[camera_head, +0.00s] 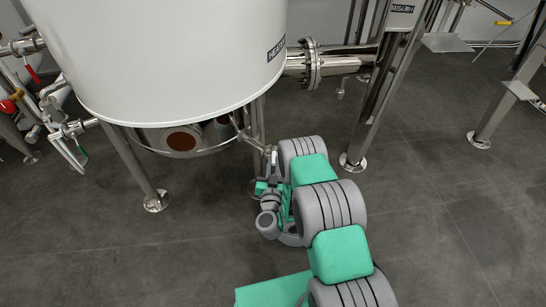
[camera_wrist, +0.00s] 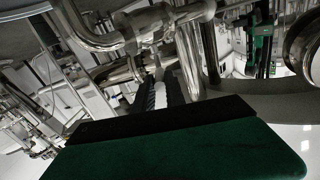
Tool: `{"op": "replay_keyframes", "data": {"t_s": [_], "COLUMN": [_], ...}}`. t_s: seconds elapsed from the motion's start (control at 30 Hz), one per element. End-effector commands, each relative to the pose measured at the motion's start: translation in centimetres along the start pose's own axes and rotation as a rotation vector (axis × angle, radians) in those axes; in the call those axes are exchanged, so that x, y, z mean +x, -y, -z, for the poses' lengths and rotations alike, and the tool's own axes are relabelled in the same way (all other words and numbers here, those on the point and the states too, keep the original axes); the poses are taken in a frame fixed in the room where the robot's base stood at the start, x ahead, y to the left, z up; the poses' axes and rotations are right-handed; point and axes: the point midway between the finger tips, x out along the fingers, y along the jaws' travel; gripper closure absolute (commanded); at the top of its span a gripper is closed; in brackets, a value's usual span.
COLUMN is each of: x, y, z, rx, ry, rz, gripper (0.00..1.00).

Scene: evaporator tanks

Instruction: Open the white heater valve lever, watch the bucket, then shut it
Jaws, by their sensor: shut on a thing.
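In the wrist view, my gripper (camera_wrist: 160,97) has its dark fingers closed around a slim white lever (camera_wrist: 160,88). The lever's far end runs toward a metal valve and pipe fitting (camera_wrist: 150,25). In the head view, my gripper (camera_head: 272,160) is at the end of a thin pipe (camera_head: 252,140) under the right side of the big white tank (camera_head: 180,50). My own arm largely hides the lever there. A round vessel with dark reddish-brown contents (camera_head: 182,140), possibly the bucket, shows under the tank. I cannot tell whether liquid is flowing.
A tank leg (camera_head: 140,170) stands left of my arm, and a steel frame leg (camera_head: 370,120) stands to its right. A flanged pipe (camera_head: 320,65) leaves the tank at right. Valves with red handles (camera_head: 8,106) are at far left. Grey floor (camera_head: 440,220) is clear at right.

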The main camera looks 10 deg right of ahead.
Motion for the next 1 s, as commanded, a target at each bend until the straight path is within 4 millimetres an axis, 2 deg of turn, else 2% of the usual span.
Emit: {"op": "replay_keyframes", "data": {"t_s": [0.57, 0.6, 0.83, 1.0], "x": [0.2, 0.21, 0.13, 0.08], "y": [-0.46, -0.47, -0.45, -0.4], "z": [0.14, 0.15, 0.11, 0.08], "rx": [0.002, 0.002, 0.001, 0.001], "ry": [-0.007, -0.007, -0.006, -0.005], "rz": [-0.032, -0.032, -0.032, -0.031], "gripper": [1.0, 0.82, 0.64, 0.63]}}
